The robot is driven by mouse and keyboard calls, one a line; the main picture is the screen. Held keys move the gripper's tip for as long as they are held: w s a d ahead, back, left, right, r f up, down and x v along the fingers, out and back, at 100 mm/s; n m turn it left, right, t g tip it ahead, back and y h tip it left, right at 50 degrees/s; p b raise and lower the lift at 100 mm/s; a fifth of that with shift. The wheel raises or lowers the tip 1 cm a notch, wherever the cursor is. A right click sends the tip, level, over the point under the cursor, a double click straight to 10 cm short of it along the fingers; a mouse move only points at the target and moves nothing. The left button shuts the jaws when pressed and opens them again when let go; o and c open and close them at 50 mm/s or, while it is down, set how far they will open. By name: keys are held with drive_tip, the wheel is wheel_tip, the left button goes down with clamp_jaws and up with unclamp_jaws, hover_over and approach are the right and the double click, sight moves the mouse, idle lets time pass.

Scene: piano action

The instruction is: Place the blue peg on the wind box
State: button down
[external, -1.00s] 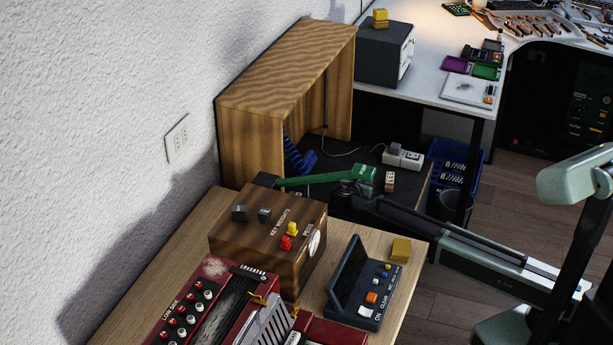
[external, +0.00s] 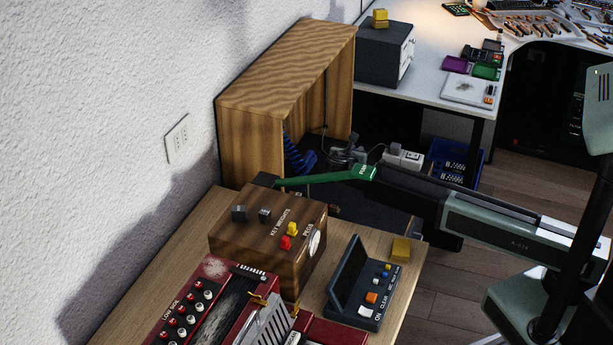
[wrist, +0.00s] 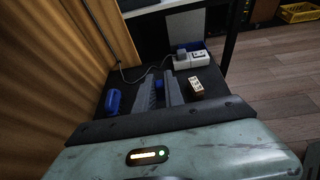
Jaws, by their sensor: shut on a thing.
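My gripper (wrist: 159,92) is shut on a small blue piece, apparently the blue peg (wrist: 159,86), which shows between the grey fingers in the wrist view. In the external view my gripper (external: 341,155) is at the opening of the wooden case, behind the green bar; the peg cannot be made out there. A brown wooden box (external: 290,257) marked KEY WEIGHTS and PEGS, with a round dial, looks like the wind box.
The green bar (external: 325,177) extends between the box and my arm. A large wooden case (external: 250,150) stands behind. A blue object (wrist: 112,101), a dotted pale block (wrist: 195,87) and a white socket strip (wrist: 190,61) rest on the dark surface. A control panel (external: 362,285) stands front right.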

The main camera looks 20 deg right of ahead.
drive_tip(key=s+a+r+n+t+y+p, duration=0.1)
drive_tip(key=s+a+r+p, duration=0.15)
drive_tip(key=r+p, duration=0.4)
drive_tip(key=s+a+r+n+y+p, duration=0.1)
drive_tip(key=a+r+p, duration=0.3)
drive_tip(key=r+p, duration=0.3)
drive_tip(key=s+a+r+n+t+y+p, duration=0.1)
drive_tip(key=s+a+r+p, duration=0.15)
drive_tip(key=r+p, duration=0.4)
wheel_tip(320, 180, up, 8)
drive_tip(key=n+t+y+p, duration=0.1)
drive_tip(key=n+y+p, duration=0.4)
drive_tip(key=y, duration=0.1)
hover_over(307, 214)
wheel_tip(307, 214, down, 10)
drive_tip(key=b, duration=1)
drive_tip(key=shift+s+f, duration=0.1)
drive_tip(key=shift+f, duration=0.1)
drive_tip(key=shift+r, duration=0.25)
drive_tip(key=shift+f, duration=0.2)
drive_tip(key=c, duration=1.4)
unclamp_jaws()
drive_tip(key=shift+c, duration=0.2)
drive_tip(key=shift+r, duration=0.1)
